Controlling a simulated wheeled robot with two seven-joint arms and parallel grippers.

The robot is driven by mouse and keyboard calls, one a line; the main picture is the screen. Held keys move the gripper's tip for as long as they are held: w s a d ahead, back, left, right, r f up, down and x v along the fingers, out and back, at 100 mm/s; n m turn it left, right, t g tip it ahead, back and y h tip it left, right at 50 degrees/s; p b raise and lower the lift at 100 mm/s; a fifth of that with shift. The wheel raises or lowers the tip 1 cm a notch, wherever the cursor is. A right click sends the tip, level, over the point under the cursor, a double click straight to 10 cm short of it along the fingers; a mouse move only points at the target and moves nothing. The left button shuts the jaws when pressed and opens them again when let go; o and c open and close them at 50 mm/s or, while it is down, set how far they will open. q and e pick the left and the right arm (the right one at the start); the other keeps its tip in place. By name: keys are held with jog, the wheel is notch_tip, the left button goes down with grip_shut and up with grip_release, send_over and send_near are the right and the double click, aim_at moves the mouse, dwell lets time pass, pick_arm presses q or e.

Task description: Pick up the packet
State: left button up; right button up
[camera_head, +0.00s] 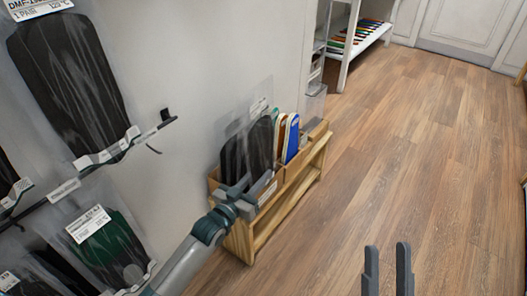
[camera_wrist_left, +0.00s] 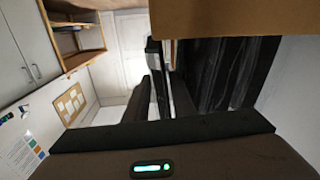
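A clear plastic packet with black insoles (camera_head: 246,148) stands at the left end of a low wooden rack. My left gripper (camera_head: 240,190) is at the packet's lower front, overlapping it in the head view. Its fingertips are hard to make out, so I cannot tell whether it grips the packet. In the left wrist view, dark, shiny insole shapes (camera_wrist_left: 238,75) appear close by, partly hidden by a brown board-like surface (camera_wrist_left: 215,20). My right gripper (camera_head: 387,270) is at the bottom edge, its two fingers apart with nothing between them.
The wooden rack (camera_head: 243,240) stands against the wall, holding blue and other coloured insoles (camera_head: 290,138). Other packets hang on hooks at left, one black (camera_head: 68,85) and one green (camera_head: 105,248). A white shelf (camera_head: 345,50) stands behind. The wooden floor (camera_head: 430,150) at right is clear.

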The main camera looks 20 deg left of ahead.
pick_arm(q)
jog(key=shift+w+d, duration=0.1)
jog(key=shift+w, duration=0.3)
pick_arm(e)
jog(key=shift+w+d+r, duration=0.1)
jog(key=shift+r, duration=0.4)
jog(key=shift+f, duration=0.15)
pick_arm(q)
grip_shut()
pick_arm(e)
jog(key=shift+f, duration=0.15)
pick_arm(q)
jog(key=shift+r, duration=0.2)
